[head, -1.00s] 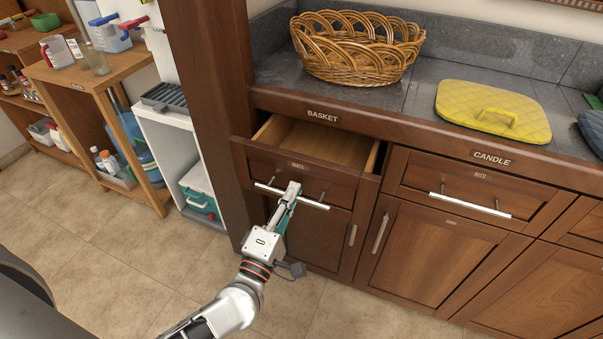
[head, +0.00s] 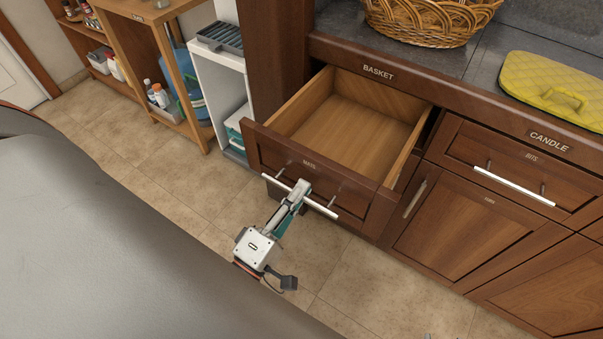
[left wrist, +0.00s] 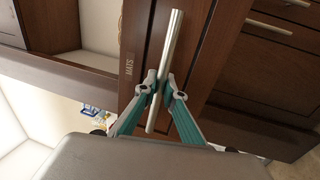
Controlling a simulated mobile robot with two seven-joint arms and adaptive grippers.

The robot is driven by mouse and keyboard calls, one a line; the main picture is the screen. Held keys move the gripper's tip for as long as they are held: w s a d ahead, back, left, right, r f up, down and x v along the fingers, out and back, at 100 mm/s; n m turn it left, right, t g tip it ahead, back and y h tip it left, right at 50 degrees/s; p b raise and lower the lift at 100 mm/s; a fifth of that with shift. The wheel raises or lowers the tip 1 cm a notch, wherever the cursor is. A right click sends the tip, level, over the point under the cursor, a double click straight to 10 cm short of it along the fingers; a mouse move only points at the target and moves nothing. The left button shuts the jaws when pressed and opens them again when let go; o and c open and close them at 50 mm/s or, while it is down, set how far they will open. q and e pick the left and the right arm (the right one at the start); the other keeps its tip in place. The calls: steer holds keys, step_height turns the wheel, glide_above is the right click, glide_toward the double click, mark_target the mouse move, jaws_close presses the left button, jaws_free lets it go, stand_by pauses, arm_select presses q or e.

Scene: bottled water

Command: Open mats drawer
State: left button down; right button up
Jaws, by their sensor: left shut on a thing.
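The mats drawer (head: 318,176) is pulled well out of the cabinet in the head view, and its bare wooden inside shows empty. Its front carries a small "MATS" label and a long silver bar handle (head: 325,209). My left gripper (head: 301,188) is shut on the handle, left of its middle. In the left wrist view the two teal fingers (left wrist: 160,92) close around the silver handle (left wrist: 173,45), with the "MATS" label beside them. My right gripper is not in view.
A drawer labelled "BITS" (head: 510,175) is shut at the right, above cabinet doors (head: 480,225). A wicker basket (head: 425,22) and a yellow quilted item (head: 555,90) lie on the counter. A white shelf (head: 222,85) stands left; tiled floor (head: 190,195) is clear in front.

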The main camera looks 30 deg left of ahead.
arm_select(q)
steer(key=c, duration=2.1)
jaws_free()
steer(key=shift+c, duration=0.2)
steer(key=shift+s, duration=0.15)
steer(key=s+f, duration=0.2)
steer(key=s, duration=0.9)
steer(key=shift+s+a+f, duration=0.15)
steer(key=shift+s+a, duration=0.05)
steer(key=shift+s, duration=0.05)
